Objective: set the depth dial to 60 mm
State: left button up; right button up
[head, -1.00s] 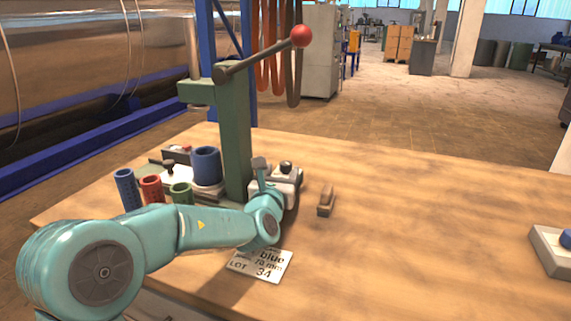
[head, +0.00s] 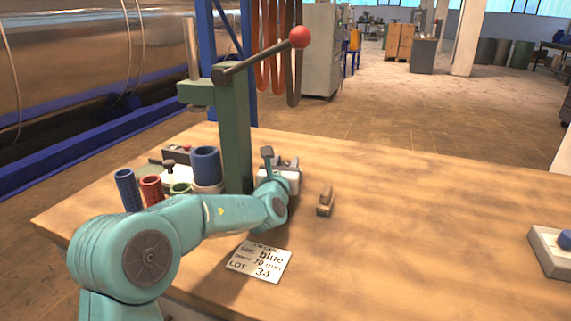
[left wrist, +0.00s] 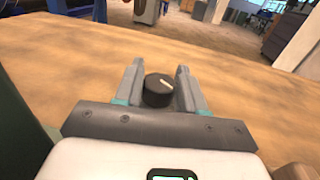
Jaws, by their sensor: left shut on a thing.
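The depth dial (left wrist: 157,91) is a round black knob with a pale pointer line on top, seen in the left wrist view. My left gripper (left wrist: 158,82) has its two grey fingers around it, one on each side, and is shut on it. In the head view my left gripper (head: 283,163) is over the small pale box (head: 279,182) beside the green press (head: 235,135), and hides most of the knob. A pale surface with a green-lit display (left wrist: 172,177) is cut off at the bottom of the wrist view; no number is readable. My right gripper is not in view.
A white card (head: 259,262) reads blue, 70 mm, LOT 34. Blue (head: 125,188), red (head: 151,188) and green cups stand left. A blue-button box (head: 551,250) is far right. The table's middle right is clear.

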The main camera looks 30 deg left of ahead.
pick_arm(q)
jog(key=shift+d+r+n+g+y+p, duration=0.15)
jog(key=shift+n+g+y+p, duration=0.3)
jog(key=shift+y, duration=0.25)
jog(key=o, duration=0.9)
jog(key=shift+o, duration=0.2)
jog(key=v, duration=1.5)
jog(key=shift+s+d+f+b, duration=0.1)
jog(key=shift+f+b, duration=0.15)
jog(key=shift+b, duration=0.1)
jog(key=shift+s+d, duration=0.2)
jog(key=shift+s, duration=0.25)
